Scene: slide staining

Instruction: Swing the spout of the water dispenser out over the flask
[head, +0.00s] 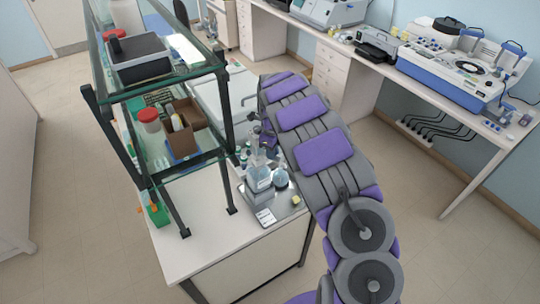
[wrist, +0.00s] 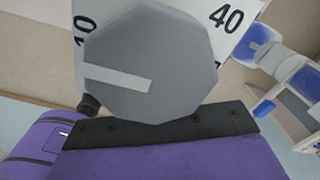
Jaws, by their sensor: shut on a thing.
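The clear, bluish vessel with a pale label and tall neck (head: 259,178) looks like the water dispenser; it stands near the bench's front right. A smaller round bluish vessel (head: 281,179) just right of it looks like the flask. My gripper (head: 264,134) is small and dark at the arm's far end, just above and behind the dispenser's top. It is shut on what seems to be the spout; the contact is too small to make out. In the wrist view a grey eight-sided part (wrist: 150,65) with a pale strip fills the middle, above my purple and black gripper body.
The vessels stand on a metallic tray (head: 290,212). A glass-shelved rack (head: 160,80) with a brown box (head: 185,135) rises at left. A white panel marked 40 (wrist: 238,20) lies behind the grey part. Bare bench top (head: 195,245) is free at front.

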